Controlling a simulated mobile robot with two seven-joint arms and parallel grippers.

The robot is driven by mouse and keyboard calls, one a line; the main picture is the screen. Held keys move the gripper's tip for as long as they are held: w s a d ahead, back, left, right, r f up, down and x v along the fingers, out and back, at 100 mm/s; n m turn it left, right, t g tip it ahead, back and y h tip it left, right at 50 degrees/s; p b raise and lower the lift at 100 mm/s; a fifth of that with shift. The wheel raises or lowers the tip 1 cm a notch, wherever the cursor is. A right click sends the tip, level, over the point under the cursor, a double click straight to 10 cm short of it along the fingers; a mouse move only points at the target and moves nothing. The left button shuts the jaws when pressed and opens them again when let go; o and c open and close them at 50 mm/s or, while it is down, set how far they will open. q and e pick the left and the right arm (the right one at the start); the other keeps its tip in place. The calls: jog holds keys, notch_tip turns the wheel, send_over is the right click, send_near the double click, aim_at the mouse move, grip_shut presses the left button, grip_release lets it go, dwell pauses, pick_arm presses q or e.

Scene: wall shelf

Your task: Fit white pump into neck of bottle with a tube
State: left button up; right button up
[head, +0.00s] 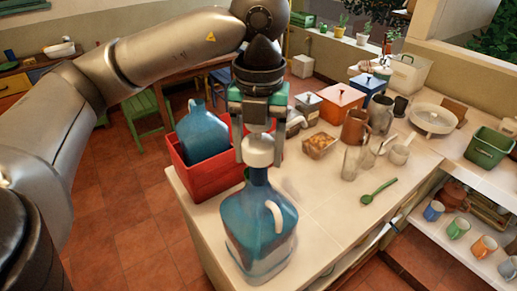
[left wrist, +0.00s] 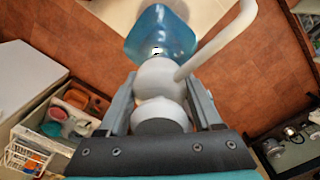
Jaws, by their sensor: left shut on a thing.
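A blue see-through bottle (head: 258,235) stands upright at the near end of the counter. My left gripper (head: 258,150) points down above it and is shut on the white pump (head: 259,157). The pump lines up over the bottle's neck in the head view; I cannot tell whether it is seated in the neck or just above it. In the left wrist view, the pump (left wrist: 160,78) sits between the fingers of the left gripper (left wrist: 160,100), with a white tube (left wrist: 222,42) curving up to the right. The blue bottle (left wrist: 160,32) shows beyond it. My right gripper is not in view.
A red crate (head: 205,173) with another blue bottle (head: 202,132) stands just left of the bottle. Jugs, glasses, boxes and a green spoon (head: 378,191) lie farther back on the counter (head: 330,215). Bare counter lies right of the bottle.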

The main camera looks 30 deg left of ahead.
aim_at(258, 178)
pick_arm(q)
jog(key=shift+f+b, duration=3.4)
dwell(2.8)
jog(key=o, duration=1.5)
jog(key=shift+r, duration=0.1)
notch_tip(258, 178, up, 15)
jog(key=p, duration=0.4)
jog(key=shift+r+p, duration=0.1)
jog(key=shift+p, duration=0.2)
